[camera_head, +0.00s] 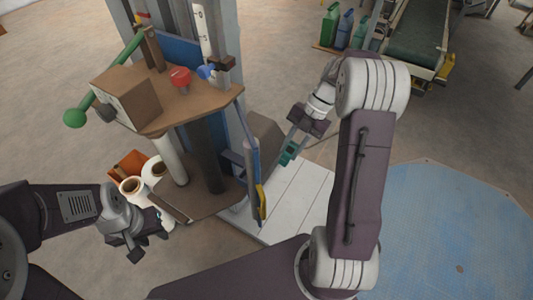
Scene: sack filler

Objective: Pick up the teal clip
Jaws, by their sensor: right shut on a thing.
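The teal clip (288,152) is between the fingers of my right gripper (291,147), in the middle of the view. My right gripper is shut on it and holds it beside the machine's post, with the pale slatted platform behind and below it in the picture. My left gripper (139,248) is at the lower left, near the machine's lower shelf and away from the clip. I cannot tell whether its fingers are open or shut.
White rolls (132,187) stand by an orange box (127,165). A blue floor mat (450,235) lies right. A conveyor (418,38) and bottles (330,25) are behind.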

